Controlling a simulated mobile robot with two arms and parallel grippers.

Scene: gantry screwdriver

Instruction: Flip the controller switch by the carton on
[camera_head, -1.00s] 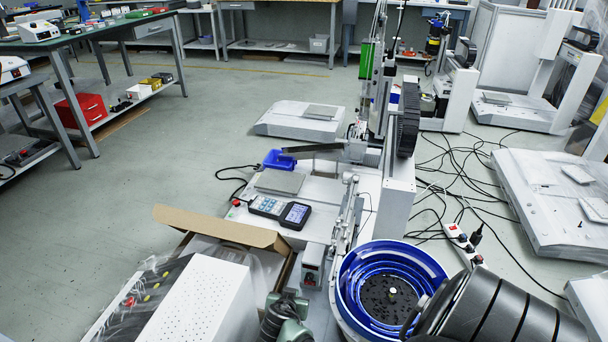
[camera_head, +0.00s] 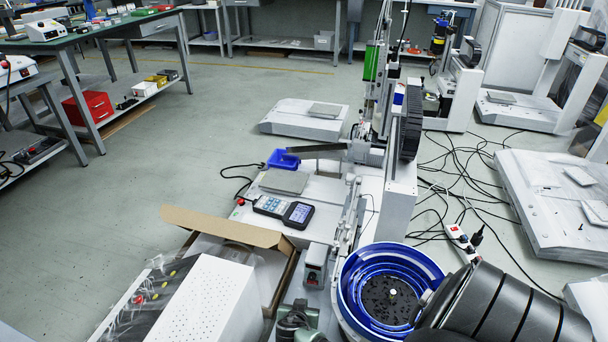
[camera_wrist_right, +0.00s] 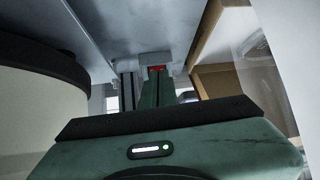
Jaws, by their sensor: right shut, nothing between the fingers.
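The controller (camera_head: 316,256) is a small grey box beside the open cardboard carton (camera_head: 225,227), left of the blue bowl feeder. In the right wrist view a small red switch (camera_wrist_right: 157,69) shows just beyond my fingertips. Whether they touch it, and whether it is on or off, I cannot tell. My right gripper (camera_head: 299,308), green-grey, is low in front of the controller in the head view. In the right wrist view its fingers (camera_wrist_right: 156,84) are shut and empty, pointing at the switch. The carton (camera_wrist_right: 216,62) stands to their right there. My left gripper is not seen.
The blue bowl feeder (camera_head: 388,290) is close on the right. A white perforated box (camera_head: 205,300) lies at the carton's front left. A handheld pendant (camera_head: 284,210) lies behind the controller. A power strip (camera_head: 462,242) and cables lie on the floor to the right.

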